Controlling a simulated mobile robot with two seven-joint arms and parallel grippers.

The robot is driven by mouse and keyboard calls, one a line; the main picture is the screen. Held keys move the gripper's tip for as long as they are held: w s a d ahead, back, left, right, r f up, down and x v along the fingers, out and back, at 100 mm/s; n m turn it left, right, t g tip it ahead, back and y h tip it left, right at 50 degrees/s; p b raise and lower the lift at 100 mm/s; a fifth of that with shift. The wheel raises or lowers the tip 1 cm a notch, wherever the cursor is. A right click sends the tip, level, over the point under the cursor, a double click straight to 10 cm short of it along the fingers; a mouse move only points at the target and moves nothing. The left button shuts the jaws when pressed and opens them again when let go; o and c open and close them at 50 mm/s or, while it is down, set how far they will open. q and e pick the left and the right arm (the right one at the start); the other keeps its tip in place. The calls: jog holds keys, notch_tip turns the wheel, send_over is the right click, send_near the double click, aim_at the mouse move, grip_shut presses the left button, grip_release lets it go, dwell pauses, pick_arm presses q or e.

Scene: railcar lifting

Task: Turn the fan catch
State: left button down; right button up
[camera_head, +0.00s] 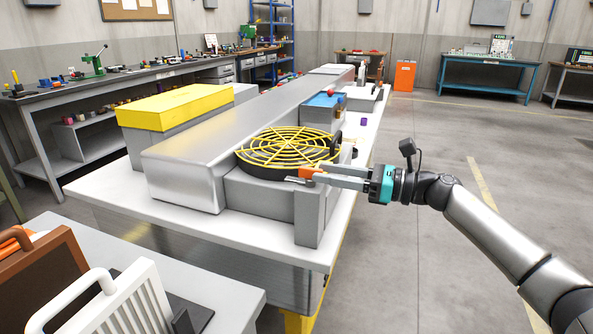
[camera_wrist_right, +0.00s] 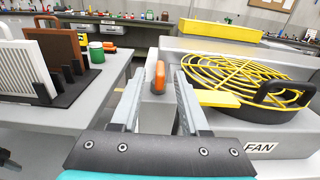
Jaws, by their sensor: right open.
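The fan (camera_head: 285,148) has a round yellow grille on a dark ring with a black handle, and sits on a grey housing on the white bench. It also shows at the right of the right wrist view (camera_wrist_right: 225,70), above a FAN label. The orange fan catch (camera_wrist_right: 160,76) stands on a grey block beside the fan; in the head view it (camera_head: 309,171) is partly covered by my fingers. My right gripper (camera_wrist_right: 157,88) is open, its two fingers apart on either side of the catch in the picture. I cannot tell whether they touch it. My left gripper is out of view.
A yellow tab (camera_wrist_right: 217,98) sticks out from the grille close to the right finger. A long metal casing (camera_head: 215,130) lies behind the fan. A side table (camera_wrist_right: 60,103) holds white and brown panels in a rack. The floor (camera_head: 440,140) to the right is open.

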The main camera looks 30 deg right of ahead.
aim_at(296, 179)
jog(key=shift+x, duration=3.65)
grip_shut()
